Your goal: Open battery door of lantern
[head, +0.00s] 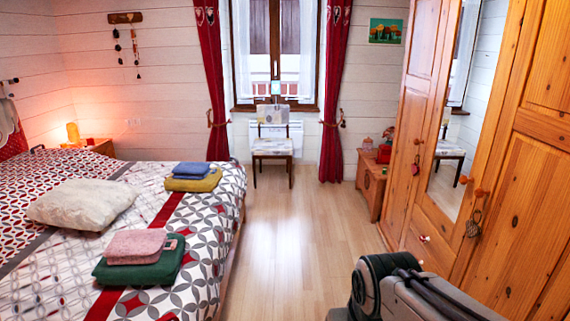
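I cannot make out for certain a lantern or its battery door. A small upright object (276,88) with a pale bluish top stands at the window, above the chair; it is too small to tell what it is. A glowing orange lamp (73,132) stands on the bedside table at the left. Small reddish items (367,145) sit on the low wooden chest (371,186) at the right; their kind is unclear. My own grey arm shows at the lower right, but my gripper is outside the view.
A bed (205,255) with folded towels and a white cushion (80,204) fills the left. A wooden wardrobe (525,170) with a mirror lines the right. A chair (272,147) stands below the window. The wooden floor (290,245) between bed and wardrobe is clear.

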